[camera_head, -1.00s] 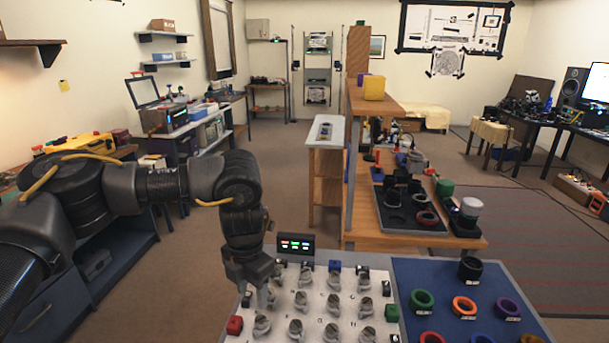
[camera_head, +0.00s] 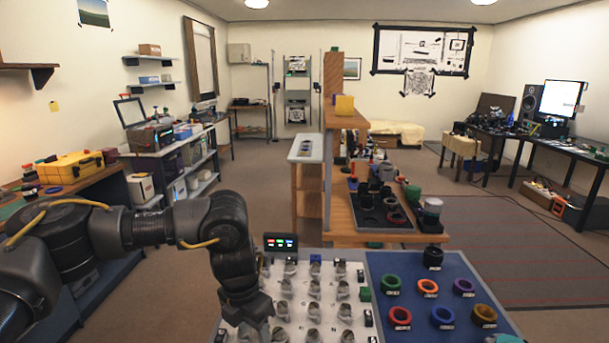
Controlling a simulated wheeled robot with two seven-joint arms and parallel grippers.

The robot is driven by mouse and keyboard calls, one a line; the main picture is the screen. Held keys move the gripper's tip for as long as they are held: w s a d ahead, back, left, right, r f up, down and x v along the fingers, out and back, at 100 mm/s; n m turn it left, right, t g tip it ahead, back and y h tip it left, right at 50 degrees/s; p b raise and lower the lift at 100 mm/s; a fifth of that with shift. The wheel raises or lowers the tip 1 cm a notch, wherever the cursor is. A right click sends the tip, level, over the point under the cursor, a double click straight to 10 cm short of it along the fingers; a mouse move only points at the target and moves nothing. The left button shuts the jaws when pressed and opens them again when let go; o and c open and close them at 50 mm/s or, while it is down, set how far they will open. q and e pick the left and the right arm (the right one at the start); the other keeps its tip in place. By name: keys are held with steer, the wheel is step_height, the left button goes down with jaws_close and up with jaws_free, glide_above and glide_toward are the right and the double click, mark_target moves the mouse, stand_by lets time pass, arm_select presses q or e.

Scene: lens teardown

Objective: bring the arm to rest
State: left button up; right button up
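My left arm comes in from the left, bent at the elbow, with its gripper (camera_head: 252,318) pointing down over the left edge of the white board (camera_head: 296,322). The fingertips are dark and overlap the board's near-left part, so I cannot tell whether they are open or shut. No held thing shows. Several grey metal pieces (camera_head: 314,290) stand in rows on the white board.
A blue mat (camera_head: 385,268) right of the white board carries several coloured rings, among them an orange ring (camera_head: 428,287). A small display (camera_head: 280,242) stands at the board's back edge. A wooden shelf unit (camera_head: 350,225) rises behind. Open floor lies left of it.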

arm_select(q)
steer(key=s+d+f+n+h, duration=0.1)
steer(key=s+d+f+h, duration=0.25)
steer(key=d, duration=0.45)
steer(key=s+d+f+n+h, duration=0.1)
steer(key=s+d+f+h, duration=0.25)
steer(key=d, duration=0.35)
steer(key=s+d+r+n+t+h, duration=0.45)
steer(key=d+n, duration=0.25)
steer(key=n, duration=0.2)
steer(key=a+f+n+t+y, duration=0.2)
steer(key=a+f+n+y, duration=0.25)
steer(key=a+n, duration=0.5)
steer(key=a+f+n+t+y, duration=0.3)
steer(key=a+f+n, duration=0.2)
steer(key=a+n, duration=0.5)
steer(key=s+a+f+n+g+y, duration=0.25)
steer(key=s+a+f+n, duration=0.2)
steer(key=s+a, duration=0.4)
steer(key=s+a+f+n+g+y, duration=0.2)
steer(key=s+a+f+n+g, duration=0.15)
steer(key=s+a+n, duration=0.4)
step_height(320, 180, down, 26)
steer(key=s+f+m+g, duration=0.1)
steer(key=s+m, duration=0.1)
steer(key=s+a+f+g, duration=0.1)
steer(key=s+a+f, duration=0.3)
steer(key=s+f, duration=1.1)
steer(key=shift+s+f, duration=0.25)
steer(key=shift+s, duration=0.6)
